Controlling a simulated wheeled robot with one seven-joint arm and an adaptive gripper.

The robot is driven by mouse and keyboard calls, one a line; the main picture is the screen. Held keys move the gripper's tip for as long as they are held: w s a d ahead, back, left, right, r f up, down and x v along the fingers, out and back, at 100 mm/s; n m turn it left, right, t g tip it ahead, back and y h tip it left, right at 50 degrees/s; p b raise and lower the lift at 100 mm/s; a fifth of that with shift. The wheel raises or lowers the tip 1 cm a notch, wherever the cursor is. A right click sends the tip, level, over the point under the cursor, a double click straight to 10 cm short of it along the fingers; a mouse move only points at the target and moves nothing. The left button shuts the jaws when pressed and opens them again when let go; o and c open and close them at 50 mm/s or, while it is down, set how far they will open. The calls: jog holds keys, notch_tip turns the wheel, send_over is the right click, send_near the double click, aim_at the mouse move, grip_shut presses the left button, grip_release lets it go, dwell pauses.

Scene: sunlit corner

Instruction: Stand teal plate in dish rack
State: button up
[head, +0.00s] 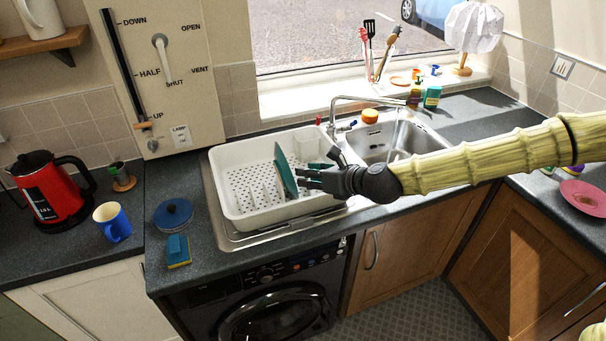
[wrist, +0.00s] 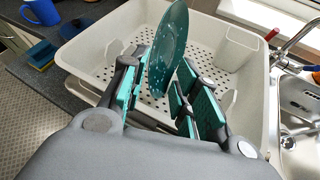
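The teal plate (head: 284,172) stands on edge, tilted slightly, inside the white dish rack (head: 236,205). In the wrist view the plate (wrist: 168,48) rises between my fingers, its face turned partly to the right. My gripper (head: 309,178) is at the right of the plate in the head view, low over the rack. In the wrist view my gripper (wrist: 160,92) is open, its teal-padded fingers apart on either side of the plate's lower part. Whether a finger touches the plate, and how its lower edge sits among the rack's dividers, I cannot tell.
A sink with a tap (head: 352,100) is right of the rack. A pink plate (head: 584,196) lies at far right.

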jog(key=v, duration=0.8)
jog(key=shift+d, duration=0.1)
dwell(0.5)
jog(key=s+a+f+n+g+h+b, duration=0.15)
jog(key=s+f+n, duration=0.3)
jog(key=f, duration=0.45)
jog(key=s+f+n+g+h, duration=0.15)
jog(key=s+f+n, duration=0.35)
jog(key=f, duration=0.5)
jog(key=s+a+f+n+g+b, duration=0.1)
jog(key=s+f+n+g, duration=0.2)
jog(key=s+f, duration=0.5)
jog(key=s+d+f+n+g+h+b, duration=0.1)
jog(key=s+d+f+n+h, duration=0.1)
jog(key=s+d+f+n, duration=0.4)
jog(key=s+d+f+n+g+h+b, duration=0.2)
jog(key=s+d+f+n, duration=0.5)
jog(key=s+f+n, duration=0.4)
jog(key=shift+s+d+f+g+h+b, duration=0.3)
jog(key=shift+s+f+h, duration=0.3)
jog(key=shift+h, duration=0.2)
jog(key=shift+r, duration=0.1)
